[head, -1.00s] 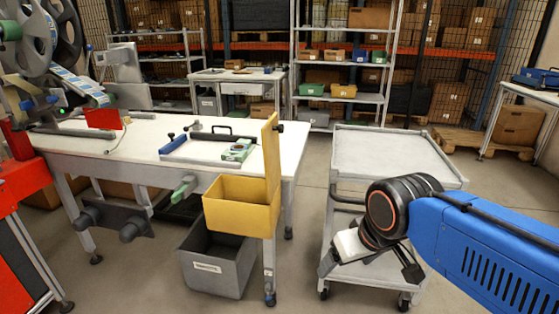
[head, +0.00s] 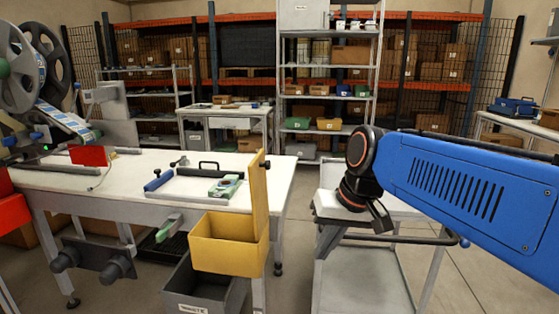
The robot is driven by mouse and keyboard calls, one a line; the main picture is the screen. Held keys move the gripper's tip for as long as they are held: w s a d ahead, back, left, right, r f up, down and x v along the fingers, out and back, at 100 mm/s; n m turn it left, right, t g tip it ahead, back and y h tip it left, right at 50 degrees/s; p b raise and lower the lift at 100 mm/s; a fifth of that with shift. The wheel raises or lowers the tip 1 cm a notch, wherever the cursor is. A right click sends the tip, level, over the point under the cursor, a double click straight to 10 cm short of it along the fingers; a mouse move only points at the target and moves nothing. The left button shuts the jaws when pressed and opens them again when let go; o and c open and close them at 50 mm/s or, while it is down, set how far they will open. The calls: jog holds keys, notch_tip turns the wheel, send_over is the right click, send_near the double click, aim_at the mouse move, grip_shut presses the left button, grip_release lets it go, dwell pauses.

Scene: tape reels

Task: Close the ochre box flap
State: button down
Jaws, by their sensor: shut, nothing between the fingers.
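The ochre box (head: 228,259) sits at the front right corner of the white workbench, above a grey bin. Its top is open. Its flap (head: 260,195) stands upright along the right side of the box, rising above the bench top, with a small dark knob near its upper end. My gripper (head: 381,217) is to the right of the box, over the grey cart, well apart from the flap. It is shut and empty, partly hidden by my wrist.
The white workbench (head: 120,178) carries a frame with a green item (head: 225,186). The grey bin (head: 205,292) stands below the box. The grey cart (head: 365,265) stands right of the bench, under my arm. Shelves line the back. A gap of floor separates bench and cart.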

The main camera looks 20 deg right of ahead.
jog(key=w+d+r+m+y, duration=0.2)
jog(key=w+d+r+y, duration=0.15)
jog(key=w+r, duration=0.65)
jog(key=w+d+r+m+y, duration=0.15)
jog(key=w+d+r, duration=0.45)
jog(key=r, duration=0.6)
jog(key=w+a+f, duration=0.6)
jog(key=a+f, duration=0.1)
jog(key=a, duration=0.3)
jog(key=shift+a+f+n+y, duration=0.35)
jog(key=shift+a+y, duration=0.05)
jog(key=shift+w+a, duration=0.1)
